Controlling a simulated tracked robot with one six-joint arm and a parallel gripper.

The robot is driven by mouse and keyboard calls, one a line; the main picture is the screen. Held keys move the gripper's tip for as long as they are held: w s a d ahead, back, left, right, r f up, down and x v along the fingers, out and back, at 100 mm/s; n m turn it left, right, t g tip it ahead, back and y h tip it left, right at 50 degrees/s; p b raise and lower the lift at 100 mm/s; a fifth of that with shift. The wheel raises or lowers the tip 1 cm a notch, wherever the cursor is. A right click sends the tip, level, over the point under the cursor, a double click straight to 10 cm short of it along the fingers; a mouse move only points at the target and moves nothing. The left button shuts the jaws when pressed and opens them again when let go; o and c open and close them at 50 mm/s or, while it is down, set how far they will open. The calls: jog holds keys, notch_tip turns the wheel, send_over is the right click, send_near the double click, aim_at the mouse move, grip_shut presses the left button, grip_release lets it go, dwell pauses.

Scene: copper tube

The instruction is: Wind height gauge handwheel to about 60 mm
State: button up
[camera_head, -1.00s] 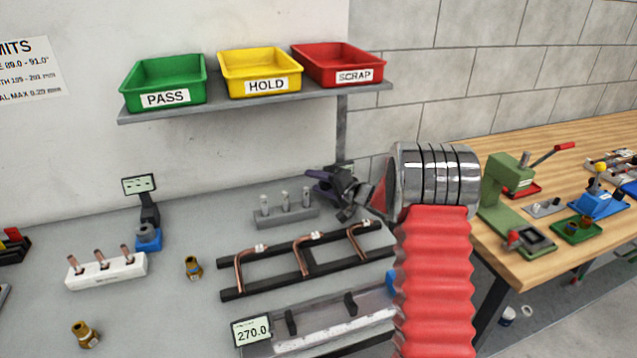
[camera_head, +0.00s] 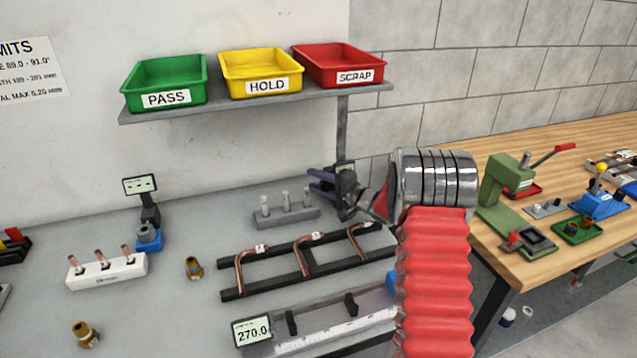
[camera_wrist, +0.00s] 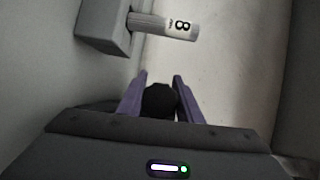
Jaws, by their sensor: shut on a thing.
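My gripper (camera_head: 322,184), with purple fingers, is at the back of the bench below the shelf's right end. In the wrist view its two fingers (camera_wrist: 158,94) stand on either side of a round black knob (camera_wrist: 158,101), which appears to be the handwheel, and are shut on it. In the head view a dark upright device (camera_head: 345,174), likely the height gauge, shows behind my gripper. My wrist hides most of it, and no height reading is legible. The knob is hidden in the head view.
A grey block with upright pins (camera_head: 286,217) stands close left of my gripper; one pin, marked 8, shows in the wrist view (camera_wrist: 165,25). A black rack with bent copper tubes (camera_head: 300,262) and a measuring rail reading 270.0 (camera_head: 252,331) lie in front. Bins (camera_head: 260,75) stand on the shelf above.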

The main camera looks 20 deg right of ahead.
jog(key=shift+s+f+m, duration=0.1)
jog(key=shift+f+m, duration=0.1)
jog(key=shift+m, duration=0.5)
jog(key=o, duration=0.7)
jog(key=shift+o, duration=0.2)
